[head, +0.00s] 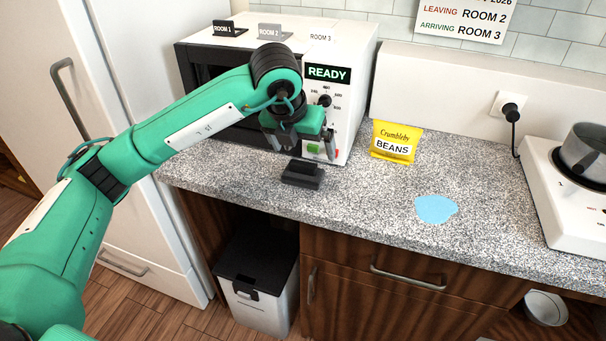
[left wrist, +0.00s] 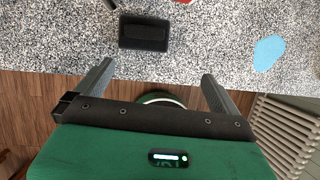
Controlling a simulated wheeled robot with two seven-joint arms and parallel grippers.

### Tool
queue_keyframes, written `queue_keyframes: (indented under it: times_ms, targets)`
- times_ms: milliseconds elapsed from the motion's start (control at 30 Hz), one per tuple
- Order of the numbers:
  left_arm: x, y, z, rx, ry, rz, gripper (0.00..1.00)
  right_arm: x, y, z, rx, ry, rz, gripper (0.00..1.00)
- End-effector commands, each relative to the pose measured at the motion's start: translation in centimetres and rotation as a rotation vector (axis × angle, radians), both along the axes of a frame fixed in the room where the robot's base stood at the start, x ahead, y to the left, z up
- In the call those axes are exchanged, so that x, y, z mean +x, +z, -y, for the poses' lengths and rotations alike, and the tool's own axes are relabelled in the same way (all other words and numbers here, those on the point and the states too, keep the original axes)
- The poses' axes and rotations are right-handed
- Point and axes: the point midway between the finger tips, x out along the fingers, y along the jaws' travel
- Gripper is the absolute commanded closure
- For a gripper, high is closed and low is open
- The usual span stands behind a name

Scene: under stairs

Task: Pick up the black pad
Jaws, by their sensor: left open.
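The black pad (head: 302,174) is a small dark block lying on the speckled counter, in front of the microwave. In the left wrist view the black pad (left wrist: 143,33) lies near the top, beyond my fingertips. My left gripper (head: 308,145) is above the counter, just behind and above the pad in the head view. In the left wrist view my left gripper (left wrist: 158,74) has its two fingers wide apart with nothing held between them. The pad is apart from the fingers. My right gripper is not in view.
The white microwave (head: 350,75) stands close behind my gripper. A yellow beans packet (head: 395,143), a light blue patch (head: 436,208) and a white hob (head: 565,205) with a pot (head: 588,150) are to the right. The counter (head: 350,215) is clear around the pad's front.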

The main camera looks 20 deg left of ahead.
Motion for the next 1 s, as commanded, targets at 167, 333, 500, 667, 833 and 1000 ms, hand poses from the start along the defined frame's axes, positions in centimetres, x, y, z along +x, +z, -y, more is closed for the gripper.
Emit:
queue_keyframes:
  times_ms: [167,333,500,667,833,1000]
  targets:
    - [0.8,0.5,-2.2,0.076,0.07,0.015,0.0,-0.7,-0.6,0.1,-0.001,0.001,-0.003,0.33]
    - [1.8,-2.2,-2.2,0.079,0.071,0.01,0.0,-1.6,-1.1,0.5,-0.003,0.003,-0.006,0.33]
    - [3.1,-5.1,-2.1,0.077,0.069,0.011,0.0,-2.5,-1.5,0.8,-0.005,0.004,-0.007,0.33]
    - [3.8,-6.7,-2.0,0.076,0.068,0.015,0.0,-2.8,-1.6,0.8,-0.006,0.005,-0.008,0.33]
    - [4.4,-7.7,-1.9,0.076,0.068,0.012,0.0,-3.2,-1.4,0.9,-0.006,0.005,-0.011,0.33]
    - [5.8,-10.0,-1.8,0.076,0.069,0.012,0.0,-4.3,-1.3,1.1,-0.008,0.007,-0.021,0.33]
